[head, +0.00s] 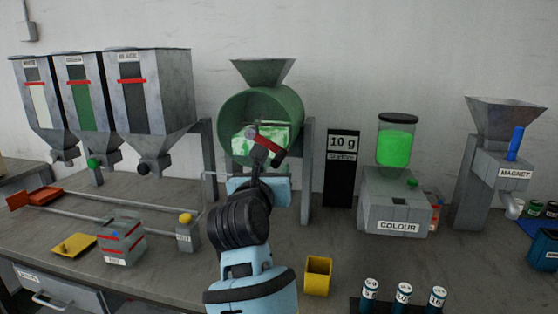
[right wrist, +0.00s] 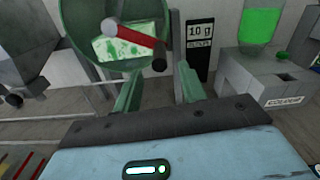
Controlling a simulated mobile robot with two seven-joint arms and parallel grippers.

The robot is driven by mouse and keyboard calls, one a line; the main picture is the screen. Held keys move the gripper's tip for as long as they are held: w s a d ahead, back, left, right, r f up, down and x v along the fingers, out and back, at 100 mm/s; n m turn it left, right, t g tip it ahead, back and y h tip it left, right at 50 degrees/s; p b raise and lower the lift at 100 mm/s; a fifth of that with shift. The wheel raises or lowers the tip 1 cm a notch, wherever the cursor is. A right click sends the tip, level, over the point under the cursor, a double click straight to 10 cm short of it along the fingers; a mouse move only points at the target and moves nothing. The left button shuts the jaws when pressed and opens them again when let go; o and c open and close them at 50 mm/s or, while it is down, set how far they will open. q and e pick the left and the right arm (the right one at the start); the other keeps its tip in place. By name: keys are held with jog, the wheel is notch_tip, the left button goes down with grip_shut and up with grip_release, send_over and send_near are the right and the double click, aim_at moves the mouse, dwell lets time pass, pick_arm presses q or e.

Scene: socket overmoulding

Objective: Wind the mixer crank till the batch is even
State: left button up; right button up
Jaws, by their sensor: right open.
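The mixer is a green drum (head: 229,115) with a funnel on top. Its light window shows a batch (head: 243,143) mottled white and green, in patches; the batch also shows in the right wrist view (right wrist: 110,47). A crank (head: 267,139) with a red arm crosses the drum's front. In the right wrist view the crank's red arm (right wrist: 133,40) slopes down to the right to a dark knob (right wrist: 159,64). My right gripper (right wrist: 159,78) is open, its green fingers on either side of the knob in the picture; contact cannot be told. My left gripper is out of view.
Three hoppers (head: 150,90) stand left of the mixer. A black "10 g" sign (head: 341,180), a colour feeder (head: 393,205) and a magnet hopper (head: 500,150) stand to the right. A yellow cup (head: 318,276) and several labelled vials (head: 403,294) are at the bench front.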

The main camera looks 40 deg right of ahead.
aim_at(279, 159)
jog(key=shift+p+x, duration=0.3)
jog(key=shift+x, duration=3.6)
grip_shut()
